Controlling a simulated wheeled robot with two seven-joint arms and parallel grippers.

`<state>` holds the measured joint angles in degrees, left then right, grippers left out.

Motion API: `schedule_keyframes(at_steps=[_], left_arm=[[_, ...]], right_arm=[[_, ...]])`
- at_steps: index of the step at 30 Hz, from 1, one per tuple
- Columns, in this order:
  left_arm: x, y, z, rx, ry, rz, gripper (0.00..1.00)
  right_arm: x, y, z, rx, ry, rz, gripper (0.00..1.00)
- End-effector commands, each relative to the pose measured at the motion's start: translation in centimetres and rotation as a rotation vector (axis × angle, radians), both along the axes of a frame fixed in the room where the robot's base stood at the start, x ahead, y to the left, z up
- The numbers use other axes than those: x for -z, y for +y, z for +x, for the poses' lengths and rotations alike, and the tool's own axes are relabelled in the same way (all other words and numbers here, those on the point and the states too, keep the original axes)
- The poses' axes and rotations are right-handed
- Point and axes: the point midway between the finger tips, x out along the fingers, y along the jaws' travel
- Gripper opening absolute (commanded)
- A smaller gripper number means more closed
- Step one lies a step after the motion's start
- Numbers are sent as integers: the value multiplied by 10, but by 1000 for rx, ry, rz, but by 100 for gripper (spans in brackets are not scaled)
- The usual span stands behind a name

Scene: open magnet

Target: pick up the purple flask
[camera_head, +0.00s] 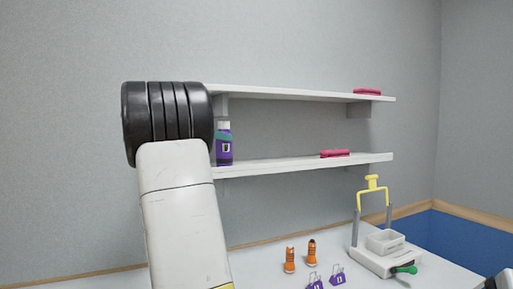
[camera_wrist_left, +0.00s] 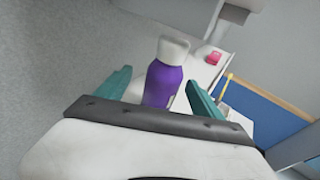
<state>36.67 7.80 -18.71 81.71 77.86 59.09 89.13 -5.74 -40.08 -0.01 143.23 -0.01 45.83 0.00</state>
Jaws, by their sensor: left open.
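The purple flask (camera_head: 224,148) stands upright on the lower wall shelf at its left end, partly hidden behind my left arm in the head view. In the left wrist view the purple flask (camera_wrist_left: 163,78) shows between the two teal fingers of my left gripper (camera_wrist_left: 158,92). These fingers are open, one on each side of the flask, with gaps visible between them and it. My right gripper cannot be made out.
The lower shelf (camera_head: 285,164) holds a pink item (camera_head: 334,153), and the upper shelf (camera_head: 290,92) runs close above. Below, the table (camera_head: 250,262) carries small orange bottles (camera_head: 311,248), purple tagged items (camera_head: 337,275) and a white device with a yellow handle (camera_head: 373,190).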

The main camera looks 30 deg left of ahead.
Motion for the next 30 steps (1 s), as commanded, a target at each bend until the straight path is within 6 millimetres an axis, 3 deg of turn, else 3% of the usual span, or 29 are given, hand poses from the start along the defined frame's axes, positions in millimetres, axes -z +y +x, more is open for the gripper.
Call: schedule_keyframes(at_steps=[17, 24, 30], left_arm=[[20, -13, 65, 3, 1, 0, 77], [20, -13, 68, 1, 0, 1, 77], [20, -13, 68, 1, 0, 1, 40]], right_arm=[[0, 0, 0, 0, 0, 0, 36], [0, 0, 0, 0, 0, 0, 36], [0, 0, 0, 0, 0, 0, 36]])
